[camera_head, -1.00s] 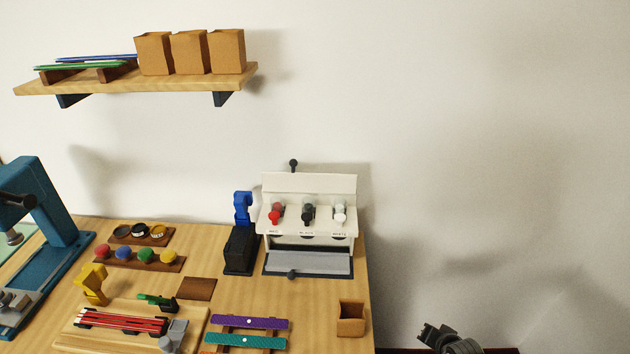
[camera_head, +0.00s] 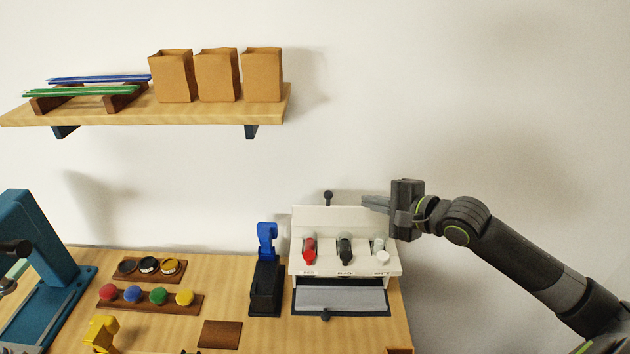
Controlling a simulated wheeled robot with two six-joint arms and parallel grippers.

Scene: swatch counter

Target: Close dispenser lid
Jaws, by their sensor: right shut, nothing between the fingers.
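The white dispenser (camera_head: 303,270) stands at the right end of the counter. Its lid (camera_head: 330,218) is up, a white panel standing behind the red, black and white nozzles, with a dark knob (camera_head: 328,197) at its top edge. A grey tray (camera_head: 342,298) is at the dispenser's front. My right gripper (camera_head: 370,202) is shut and empty. It comes in from the right, with its fingertips at the lid's upper right corner; whether they touch it I cannot tell. My left gripper is not in view.
A blue and black device (camera_head: 265,275) stands close left of the dispenser. Coloured knobs on a wooden strip (camera_head: 150,305) and a teal press (camera_head: 45,270) are farther left. A wall shelf (camera_head: 200,108) with boxes hangs above.

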